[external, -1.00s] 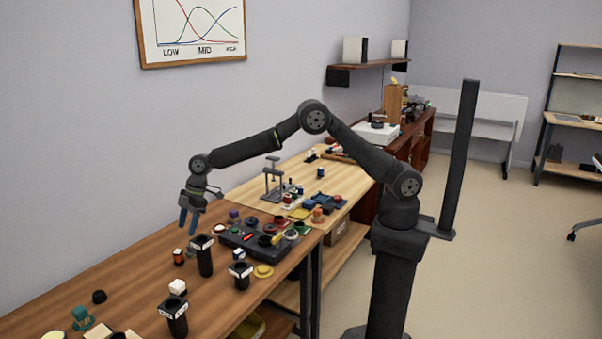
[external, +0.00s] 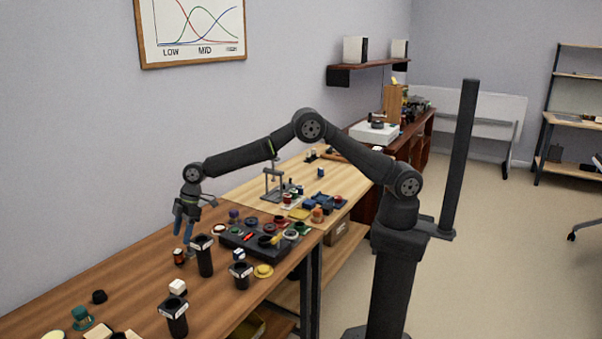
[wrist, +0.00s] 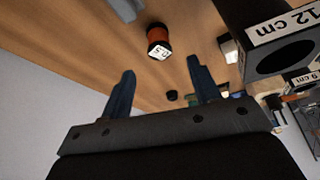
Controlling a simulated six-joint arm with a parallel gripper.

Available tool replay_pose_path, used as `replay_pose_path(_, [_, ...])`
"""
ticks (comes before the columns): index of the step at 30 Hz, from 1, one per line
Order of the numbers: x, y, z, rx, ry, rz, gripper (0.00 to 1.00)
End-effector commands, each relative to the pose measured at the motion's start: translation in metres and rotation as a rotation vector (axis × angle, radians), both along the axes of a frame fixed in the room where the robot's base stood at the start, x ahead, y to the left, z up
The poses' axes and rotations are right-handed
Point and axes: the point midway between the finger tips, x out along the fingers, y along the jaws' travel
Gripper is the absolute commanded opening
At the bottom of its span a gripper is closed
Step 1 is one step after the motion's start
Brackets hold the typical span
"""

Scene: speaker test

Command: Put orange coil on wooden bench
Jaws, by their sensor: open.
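The orange coil (external: 179,257) stands on the brown wooden bench (external: 125,265), just left of a tall black tube. It is small, with dark ends. In the wrist view the orange coil (wrist: 158,36) lies beyond the fingertips, its pale labelled end facing the camera. My gripper (external: 184,232) is above the bench, a little above the coil and apart from it. In the wrist view my gripper (wrist: 161,68) is open, its two blue fingers spread with nothing between them.
The tall black tube (external: 204,258) stands close right of the coil; its "12 cm" label (wrist: 284,24) shows in the wrist view. Shorter black tubes (external: 241,275) stand nearby. A dark tray (external: 235,239) of coloured parts lies behind. The bench's left side is mostly clear.

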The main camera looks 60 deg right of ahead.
Motion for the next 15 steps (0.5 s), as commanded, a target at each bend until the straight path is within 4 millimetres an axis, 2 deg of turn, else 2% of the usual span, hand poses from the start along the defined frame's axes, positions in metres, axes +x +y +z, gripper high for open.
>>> replay_pose_path(1, [0.001, 0.004, -0.01, -0.001, 0.001, 0.0, 0.57])
replay_pose_path(3, [0.002, 0.007, -0.019, 0.0, 0.0, 0.0, 0.57])
replay_pose_path(11, [0.003, 0.014, -0.035, 0.0, 0.0, 0.0, 0.57])
replay_pose_path(15, [0.004, 0.019, -0.056, -0.001, 0.002, -0.001, 0.57])
